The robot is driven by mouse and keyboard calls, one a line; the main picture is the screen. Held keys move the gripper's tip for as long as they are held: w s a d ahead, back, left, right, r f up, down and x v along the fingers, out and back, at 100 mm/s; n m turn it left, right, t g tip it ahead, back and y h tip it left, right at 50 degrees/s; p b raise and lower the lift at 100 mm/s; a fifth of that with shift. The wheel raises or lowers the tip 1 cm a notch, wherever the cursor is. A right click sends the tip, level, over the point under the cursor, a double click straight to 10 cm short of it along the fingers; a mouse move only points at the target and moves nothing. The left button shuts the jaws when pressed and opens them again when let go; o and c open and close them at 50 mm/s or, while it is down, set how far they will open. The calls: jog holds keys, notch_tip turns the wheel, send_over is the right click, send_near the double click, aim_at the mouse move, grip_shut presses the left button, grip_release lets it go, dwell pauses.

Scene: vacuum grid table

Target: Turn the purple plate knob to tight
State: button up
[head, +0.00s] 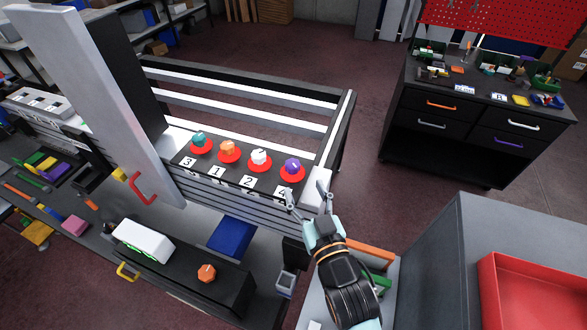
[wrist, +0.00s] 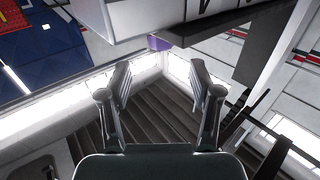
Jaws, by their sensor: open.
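The purple knob (head: 292,166) sits on a red round plate at the right end of a row of knobs on the table's dark edge. A label marked 4 (head: 283,191) is in front of it. My gripper (head: 306,192) is open and empty, just in front of and to the right of the purple knob, apart from it. In the wrist view my open gripper (wrist: 160,78) has nothing between its fingers. A small purple patch (wrist: 158,43) shows beyond the fingertips; I cannot tell whether it is the knob. The knob's pointer direction is too small to read.
Teal (head: 200,140), orange (head: 229,147) and white (head: 259,158) knobs stand left of the purple one. A tall grey panel with a red handle (head: 142,188) is at left. A red tray (head: 530,290) is at lower right. A tool cabinet (head: 450,150) stands behind right.

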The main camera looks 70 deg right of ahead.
aim_at(293, 171)
jog(key=x, duration=0.8)
jog(key=shift+p, duration=0.3)
jog(key=shift+a, duration=0.1)
jog(key=c, duration=1.2)
jog(key=shift+o, duration=0.2)
jog(key=shift+w+a+f+m+g+h, duration=0.1)
jog(key=shift+w+f+m+g+h, duration=0.05)
jog(key=shift+m+g+h, duration=0.55)
jog(key=g+b, duration=0.1)
jog(key=m+b, duration=0.1)
jog(key=shift+w+f+g+h+b, duration=0.1)
jog(key=shift+f+g+h+b, duration=0.2)
jog(key=shift+g, duration=0.1)
jog(key=shift+r+m+g+h+b, duration=0.3)
jog(key=shift+g, duration=0.1)
jog(key=shift+r, duration=0.1)
jog(key=o, duration=1.2)
jog(key=shift+c, duration=0.2)
jog(key=shift+r, duration=0.1)
